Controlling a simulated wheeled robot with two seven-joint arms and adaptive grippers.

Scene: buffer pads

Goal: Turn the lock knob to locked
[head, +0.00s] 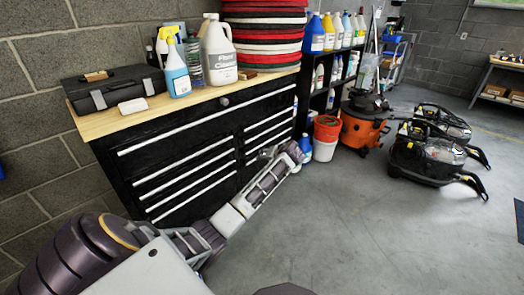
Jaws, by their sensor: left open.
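The lock knob (224,101) is a small, round, grey knob at the top of the front of the black tool cabinet (128,166), just under the wooden worktop. I cannot tell its turn position at this size. My left arm reaches across the front of the cabinet from the lower left. My left gripper (279,152) is at the far end of that arm, to the right of the knob and lower. It is open and apart from the knob. Its fingers are small and hard to make out against the drawers. My right gripper is not in view.
On the worktop (140,108) stand a black case (112,87), a blue spray bottle (176,72), a white jug (218,52) and stacked red and black pads (265,35). A bucket (326,135) and an orange vacuum (360,130) stand right of the cabinet. Floor in front is clear.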

